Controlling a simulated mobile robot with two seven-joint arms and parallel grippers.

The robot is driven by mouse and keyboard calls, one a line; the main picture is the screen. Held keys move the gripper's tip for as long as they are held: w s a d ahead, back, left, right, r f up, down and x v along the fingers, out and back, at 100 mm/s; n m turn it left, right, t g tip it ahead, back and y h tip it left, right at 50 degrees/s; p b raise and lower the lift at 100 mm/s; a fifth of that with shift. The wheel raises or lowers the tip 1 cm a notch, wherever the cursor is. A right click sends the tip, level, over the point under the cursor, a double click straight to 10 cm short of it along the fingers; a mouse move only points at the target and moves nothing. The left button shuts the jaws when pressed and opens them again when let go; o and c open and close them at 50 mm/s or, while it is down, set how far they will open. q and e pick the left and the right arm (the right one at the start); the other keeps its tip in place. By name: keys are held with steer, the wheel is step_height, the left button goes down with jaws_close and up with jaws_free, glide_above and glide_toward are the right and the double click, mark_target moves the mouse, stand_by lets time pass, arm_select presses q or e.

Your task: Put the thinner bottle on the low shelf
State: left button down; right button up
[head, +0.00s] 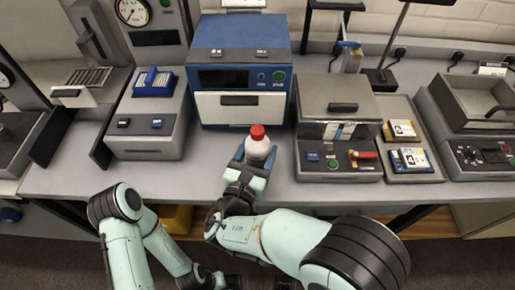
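A white bottle with a red cap (257,146) stands upright near the front of the grey bench, before the blue machine. My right gripper (254,163) reaches it from the front, with one finger on each side; whether the fingers press on it is not clear. A white object (243,3), cut off by the top edge, is behind the blue machine's top; whether it is a bottle cannot be told. My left arm hangs down at the lower left, and its gripper is not clearly shown. A wooden surface (437,223), perhaps a low shelf, shows under the bench at right.
The blue machine (240,60) stands behind the bottle. A grey device with a red handle (338,160) is close at right, and a grey device with a blue rack (150,118) is at left. A yellow bin (177,219) is under the bench. The bench front (200,178) is clear.

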steer(key=shift+c, duration=0.6)
steer(key=shift+r, duration=0.15)
